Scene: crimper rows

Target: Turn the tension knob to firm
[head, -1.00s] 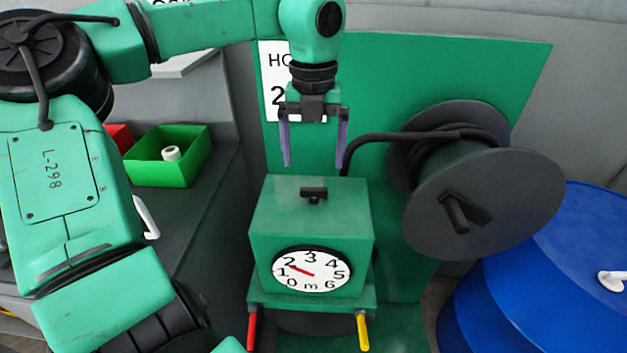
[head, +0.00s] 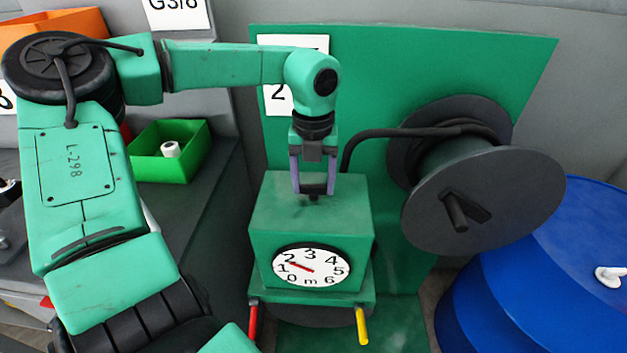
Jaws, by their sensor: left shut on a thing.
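The green box with the dial (head: 268,228) stands in the middle of the head view. Its white dial face (head: 311,266) carries numbers from 0 to 6, and the red needle points near 2. The small dark tension knob (head: 313,198) is on the box's top, mostly hidden by my fingers. My left gripper (head: 313,190) points down from above and is shut on the knob. The knob's setting marks cannot be read here. My right gripper is not in view.
A cable reel (head: 485,200) with a black cable stands to the right, before a green panel (head: 400,70). A blue drum (head: 570,270) is at the far right. A red handle (head: 253,323) and a yellow handle (head: 362,325) stick out below the box. A green bin (head: 190,160) holds a white roll.

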